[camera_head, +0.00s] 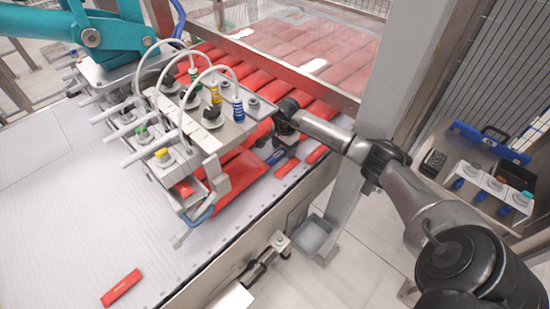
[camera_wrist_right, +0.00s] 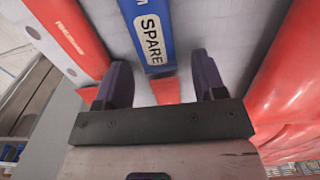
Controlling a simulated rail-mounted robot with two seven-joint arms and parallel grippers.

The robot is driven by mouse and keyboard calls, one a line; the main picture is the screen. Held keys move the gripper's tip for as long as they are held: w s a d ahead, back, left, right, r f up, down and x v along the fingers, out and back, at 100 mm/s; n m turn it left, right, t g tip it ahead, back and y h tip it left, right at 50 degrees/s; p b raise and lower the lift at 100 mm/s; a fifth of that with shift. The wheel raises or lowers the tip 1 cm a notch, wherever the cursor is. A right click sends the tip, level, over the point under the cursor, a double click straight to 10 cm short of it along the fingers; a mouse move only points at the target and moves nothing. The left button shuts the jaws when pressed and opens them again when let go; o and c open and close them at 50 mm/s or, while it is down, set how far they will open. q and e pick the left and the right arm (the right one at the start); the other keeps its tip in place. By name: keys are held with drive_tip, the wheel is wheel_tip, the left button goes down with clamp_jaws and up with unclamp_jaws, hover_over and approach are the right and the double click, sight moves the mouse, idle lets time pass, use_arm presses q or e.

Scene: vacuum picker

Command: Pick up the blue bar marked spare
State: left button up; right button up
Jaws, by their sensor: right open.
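My right gripper (camera_head: 285,142) is just above the bar's near side in the head view. In the right wrist view my right gripper (camera_wrist_right: 163,80) is open, with dark fingers on either side of the bar's line and nothing clamped. My left gripper is not in view.
Red bars lie close by on the belt (camera_head: 60,225), one (camera_head: 287,168) beside the blue bar and one (camera_head: 122,288) far off at the front. Red bags (camera_head: 240,180) lie alongside. A suction-cup picker head (camera_head: 205,125) on a teal arm (camera_head: 90,35) hangs just left.

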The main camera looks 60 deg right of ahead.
drive_tip(key=shift+c, duration=0.5)
drive_tip(key=c, duration=0.9)
drive_tip(key=shift+r, duration=0.15)
